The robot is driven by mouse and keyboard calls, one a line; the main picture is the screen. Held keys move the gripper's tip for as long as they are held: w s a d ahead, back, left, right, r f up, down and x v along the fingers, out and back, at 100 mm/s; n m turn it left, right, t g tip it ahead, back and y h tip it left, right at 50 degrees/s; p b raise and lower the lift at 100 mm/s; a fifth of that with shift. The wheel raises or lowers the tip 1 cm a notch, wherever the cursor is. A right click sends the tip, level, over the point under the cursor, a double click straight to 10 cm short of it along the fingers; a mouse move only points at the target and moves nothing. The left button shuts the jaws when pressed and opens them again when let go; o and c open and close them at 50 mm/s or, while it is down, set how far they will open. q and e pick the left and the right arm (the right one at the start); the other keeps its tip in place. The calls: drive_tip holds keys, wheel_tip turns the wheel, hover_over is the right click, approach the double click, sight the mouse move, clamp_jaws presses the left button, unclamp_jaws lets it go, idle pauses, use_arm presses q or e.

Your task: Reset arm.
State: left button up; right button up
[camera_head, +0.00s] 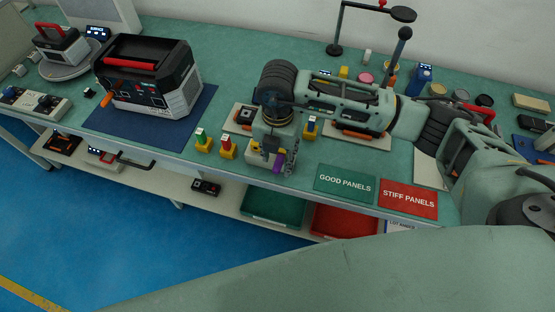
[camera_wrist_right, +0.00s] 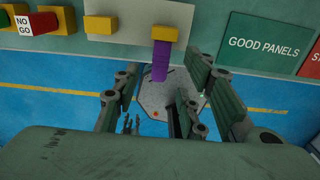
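My right arm reaches in from the right over the bench, and my right gripper (camera_head: 277,157) points down at the bench's front edge. In the right wrist view the gripper's fingers (camera_wrist_right: 164,72) are spread apart, with no finger seen touching anything. A purple piece (camera_wrist_right: 160,61) under a yellow block (camera_wrist_right: 164,34) shows between the fingers in that view. The purple piece also shows beside the gripper in the head view (camera_head: 278,161); its exact distance from the fingers cannot be told. My left gripper is not in view.
A black and silver tester with a red handle (camera_head: 147,78) stands on a blue mat. Yellow blocks with coloured tops (camera_head: 227,148) stand left of the gripper. Green (camera_head: 344,184) and red (camera_head: 409,199) panel signs lie right. Green (camera_head: 273,208) and red bins (camera_head: 343,221) sit below.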

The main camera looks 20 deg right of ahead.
sight(278, 165)
drive_tip(key=shift+r+b, duration=0.45)
drive_tip(key=shift+r, duration=2.15)
